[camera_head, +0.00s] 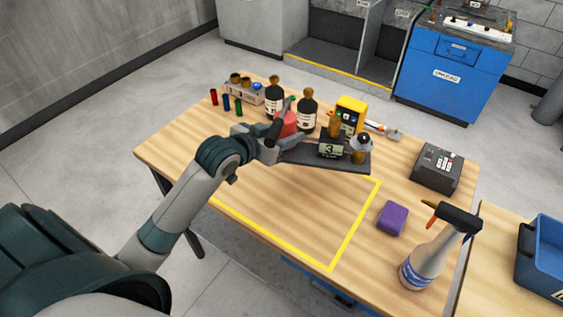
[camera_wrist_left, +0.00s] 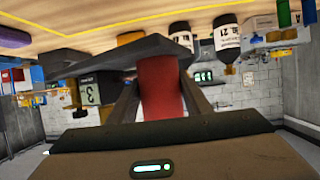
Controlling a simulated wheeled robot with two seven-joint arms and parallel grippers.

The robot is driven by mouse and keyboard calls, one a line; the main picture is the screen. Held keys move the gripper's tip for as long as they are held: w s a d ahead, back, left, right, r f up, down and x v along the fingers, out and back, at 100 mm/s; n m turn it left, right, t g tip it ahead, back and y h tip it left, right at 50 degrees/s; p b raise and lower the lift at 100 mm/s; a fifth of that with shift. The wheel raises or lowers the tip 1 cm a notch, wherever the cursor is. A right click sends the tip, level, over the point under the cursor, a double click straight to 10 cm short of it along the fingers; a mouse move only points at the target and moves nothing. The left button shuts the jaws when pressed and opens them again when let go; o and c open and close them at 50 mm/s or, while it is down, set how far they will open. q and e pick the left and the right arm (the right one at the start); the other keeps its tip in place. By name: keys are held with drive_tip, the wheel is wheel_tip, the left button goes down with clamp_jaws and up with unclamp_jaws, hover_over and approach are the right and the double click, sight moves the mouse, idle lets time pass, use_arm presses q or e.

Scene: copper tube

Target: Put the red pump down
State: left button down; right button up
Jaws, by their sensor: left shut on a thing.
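The red pump (camera_head: 285,123) is a red cylinder near the back middle of the table, partly hidden by my left gripper in the head view. In the left wrist view the red cylinder (camera_wrist_left: 161,96) sits between the two fingers. My left gripper (camera_head: 275,142) is shut on it. I cannot tell whether the pump touches the plate or the table. My right gripper is not in view.
Dark bottles (camera_head: 306,113) and a yellow device (camera_head: 350,113) stand behind. A yellow-outlined area (camera_head: 356,225) at the table's front is bare.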

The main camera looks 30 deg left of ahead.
use_arm(q)
drive_tip(key=shift+a+r, duration=0.1)
drive_tip(key=shift+r, duration=0.15)
drive_tip(key=a+f, duration=0.2)
drive_tip(key=a, duration=0.1)
drive_tip(key=a+f+p, duration=0.1)
drive_tip(key=a+f, duration=0.1)
drive_tip(key=a, duration=0.2)
drive_tip(key=a+f+p, duration=0.1)
drive_tip(key=a+f, duration=0.1)
drive_tip(key=a, duration=0.2)
drive_tip(key=shift+s+a+f, duration=0.2)
drive_tip(key=shift+s+f, duration=0.15)
drive_tip(key=shift+f, duration=0.15)
wheel_tip(320, 180, down, 2)
drive_tip(key=shift+f+p, duration=0.1)
drive_tip(key=shift+p, duration=0.5)
drive_tip(key=shift+f, duration=0.8)
drive_tip(key=c, duration=1.3)
unclamp_jaws()
drive_tip(key=shift+s+f, duration=0.15)
drive_tip(key=shift+f, duration=0.3)
drive_tip(key=o, duration=0.4)
drive_tip(key=shift+s+r, duration=0.1)
drive_tip(key=shift+r, duration=0.05)
drive_tip(key=shift+c, duration=0.2)
